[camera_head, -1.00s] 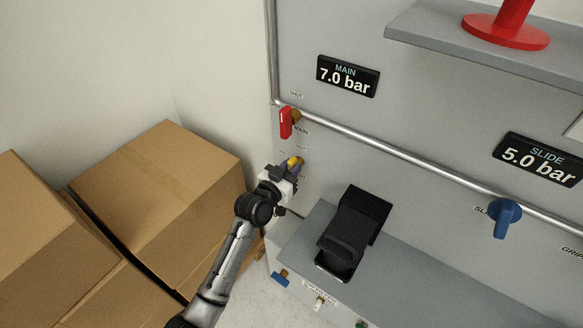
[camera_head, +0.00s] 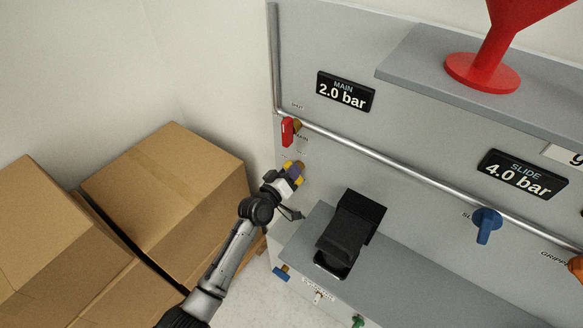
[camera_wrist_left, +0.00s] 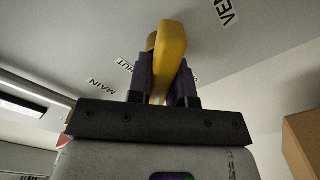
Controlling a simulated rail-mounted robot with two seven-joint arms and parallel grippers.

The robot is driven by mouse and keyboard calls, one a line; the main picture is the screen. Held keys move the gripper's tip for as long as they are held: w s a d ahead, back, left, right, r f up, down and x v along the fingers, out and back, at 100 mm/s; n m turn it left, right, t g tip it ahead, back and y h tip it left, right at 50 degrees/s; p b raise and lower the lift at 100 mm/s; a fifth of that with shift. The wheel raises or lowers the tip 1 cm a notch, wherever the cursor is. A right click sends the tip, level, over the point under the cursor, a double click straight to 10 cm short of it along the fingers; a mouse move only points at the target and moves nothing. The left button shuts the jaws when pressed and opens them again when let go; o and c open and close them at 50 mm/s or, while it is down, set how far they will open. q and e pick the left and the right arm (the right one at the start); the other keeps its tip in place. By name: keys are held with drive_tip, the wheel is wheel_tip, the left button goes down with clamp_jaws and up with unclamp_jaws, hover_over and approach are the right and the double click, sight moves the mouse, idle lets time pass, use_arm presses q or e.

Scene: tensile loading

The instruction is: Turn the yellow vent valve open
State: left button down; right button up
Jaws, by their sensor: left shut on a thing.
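The yellow vent valve (camera_head: 288,167) is on the grey panel at the left, below the pipe. In the left wrist view its yellow handle (camera_wrist_left: 168,52) stands between the two dark finger pads. My left gripper (camera_head: 291,172) is shut on this handle. It also shows in the left wrist view (camera_wrist_left: 162,80). The fingers hide part of the handle in the head view. My right gripper is not in view.
The red main valve (camera_head: 288,131) is just above. The main display (camera_head: 346,92) reads 2.0 bar, the slide display (camera_head: 522,174) 4.0 bar. A blue slide valve (camera_head: 487,225) is at right. A black device (camera_head: 350,232) stands on the grey ledge. Cardboard boxes (camera_head: 165,190) fill the left.

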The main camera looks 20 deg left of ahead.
use_arm(q)
drive_tip(key=n+p, duration=0.1)
drive_tip(key=n, duration=0.3)
drive_tip(key=shift+a+f+n, duration=0.1)
drive_tip(key=shift+n, duration=0.2)
drive_tip(key=n, duration=0.4)
drive_tip(key=shift+f+n+p, duration=0.2)
drive_tip(key=shift+n+p, duration=0.15)
drive_tip(key=shift+n, duration=0.35)
drive_tip(key=c, duration=1)
unclamp_jaws()
drive_tip(key=shift+c, duration=0.2)
